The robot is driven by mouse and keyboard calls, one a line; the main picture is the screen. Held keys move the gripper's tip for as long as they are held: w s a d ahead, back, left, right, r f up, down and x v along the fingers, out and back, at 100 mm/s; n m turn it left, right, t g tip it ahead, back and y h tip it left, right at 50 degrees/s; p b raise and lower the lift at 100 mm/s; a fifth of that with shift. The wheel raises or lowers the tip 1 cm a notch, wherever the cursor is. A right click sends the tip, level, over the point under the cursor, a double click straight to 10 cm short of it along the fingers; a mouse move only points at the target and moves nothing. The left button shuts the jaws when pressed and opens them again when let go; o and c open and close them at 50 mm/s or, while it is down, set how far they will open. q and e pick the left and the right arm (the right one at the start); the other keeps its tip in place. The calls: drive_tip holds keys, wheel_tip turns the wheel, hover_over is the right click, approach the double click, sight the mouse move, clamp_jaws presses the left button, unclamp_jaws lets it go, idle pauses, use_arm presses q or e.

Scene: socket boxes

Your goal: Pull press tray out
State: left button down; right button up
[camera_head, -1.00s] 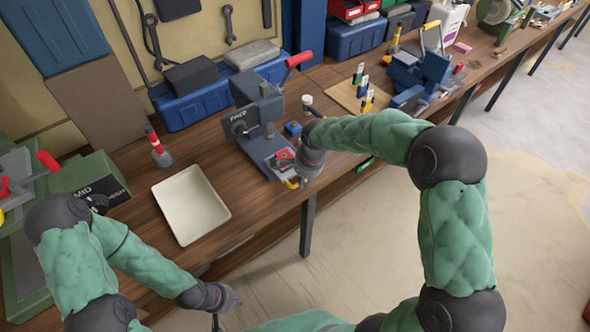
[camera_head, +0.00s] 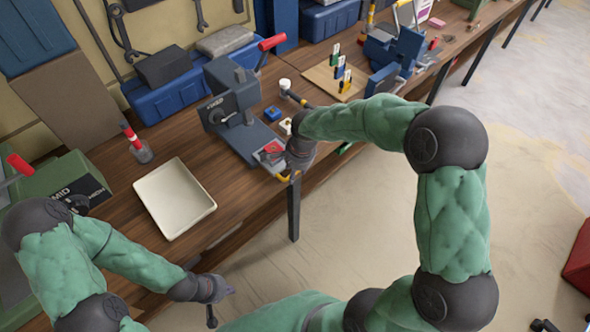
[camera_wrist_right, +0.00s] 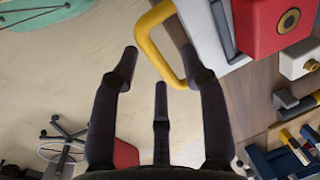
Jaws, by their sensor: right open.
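The blue-grey press (camera_head: 236,110) with a red lever stands on the workbench. Its tray (camera_head: 262,160) is at the front of its base, with a red block on it and a yellow handle (camera_head: 283,178) at the bench edge. My right gripper (camera_head: 297,163) is at that handle, partly hidden by its own arm. In the right wrist view, my right gripper (camera_wrist_right: 157,58) is open and the yellow handle (camera_wrist_right: 146,42) passes between its fingertips. Contact cannot be told. My left gripper (camera_head: 222,291) hangs low, away from the bench; its fingers are unclear.
An empty cream tray (camera_head: 174,198) lies on the bench left of the press. A red-and-white tool in a stand (camera_head: 138,147) is behind it. A blue block (camera_head: 272,113) and a wooden board (camera_head: 330,82) with small pieces are near the press. Open floor lies before the bench.

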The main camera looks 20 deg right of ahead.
wheel_tip(320, 180, up, 12)
drive_tip(key=s, duration=0.2)
drive_tip(key=shift+d, duration=0.35)
drive_tip(key=shift+f, duration=0.15)
idle(0.4)
